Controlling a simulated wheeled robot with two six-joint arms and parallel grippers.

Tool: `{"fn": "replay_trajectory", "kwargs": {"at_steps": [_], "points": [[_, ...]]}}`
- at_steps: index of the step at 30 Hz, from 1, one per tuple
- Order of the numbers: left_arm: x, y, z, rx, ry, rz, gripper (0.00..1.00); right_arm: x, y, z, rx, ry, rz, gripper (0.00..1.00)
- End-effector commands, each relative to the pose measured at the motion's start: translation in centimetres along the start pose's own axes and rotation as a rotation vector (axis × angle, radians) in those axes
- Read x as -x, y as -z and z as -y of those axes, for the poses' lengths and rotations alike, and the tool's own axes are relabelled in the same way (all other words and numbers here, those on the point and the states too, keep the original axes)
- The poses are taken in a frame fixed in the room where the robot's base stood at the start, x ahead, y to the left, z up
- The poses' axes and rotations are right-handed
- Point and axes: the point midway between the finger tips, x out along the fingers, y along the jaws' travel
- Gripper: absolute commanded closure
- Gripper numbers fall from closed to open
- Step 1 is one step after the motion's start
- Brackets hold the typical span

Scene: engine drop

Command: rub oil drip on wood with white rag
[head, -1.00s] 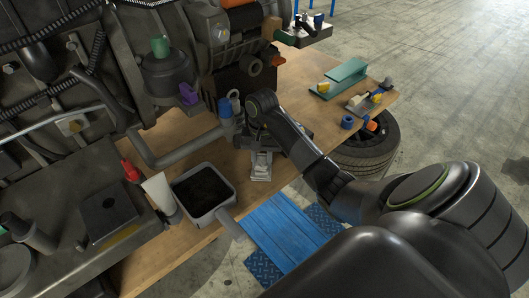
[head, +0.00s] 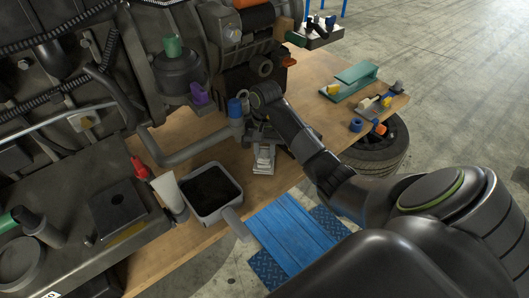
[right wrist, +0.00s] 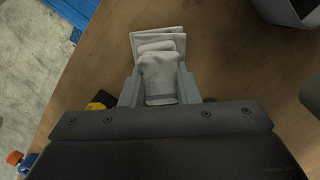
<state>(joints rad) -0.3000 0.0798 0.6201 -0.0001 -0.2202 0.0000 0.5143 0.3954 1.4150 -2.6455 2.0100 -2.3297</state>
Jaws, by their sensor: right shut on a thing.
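The white rag (right wrist: 160,66) is a folded, pale grey-white cloth between the fingers of my right gripper (right wrist: 158,92). The gripper is shut on it, and the rag's layered end sticks out over the brown wooden bench top (right wrist: 105,65). In the head view the rag (head: 264,160) shows low over the wood, below my dark wrist. I cannot tell for sure whether it touches the wood. No oil drip can be made out; the rag or gripper may hide it. My left gripper is not in view.
A grey square pan (head: 238,205) with dark contents stands left of the rag. The large engine (head: 130,75) fills the left and back. A blue step (head: 290,232) lies below the bench edge. A teal bracket (head: 352,80) and small parts lie on the right end.

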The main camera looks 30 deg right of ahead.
Motion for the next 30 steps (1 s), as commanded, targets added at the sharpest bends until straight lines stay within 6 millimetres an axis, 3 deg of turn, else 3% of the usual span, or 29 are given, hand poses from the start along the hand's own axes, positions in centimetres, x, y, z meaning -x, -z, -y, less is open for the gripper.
{"fn": "replay_trajectory", "kwargs": {"at_steps": [1,15,30], "points": [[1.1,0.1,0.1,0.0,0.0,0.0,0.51,1.2,-0.1,0.0,0.0,0.0,-0.001,0.94],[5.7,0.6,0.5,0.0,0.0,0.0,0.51,5.7,-0.7,0.0,0.0,0.0,-0.001,0.94],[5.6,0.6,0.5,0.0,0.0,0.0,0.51,5.7,-0.7,0.0,0.0,0.0,-0.001,0.94]]}}
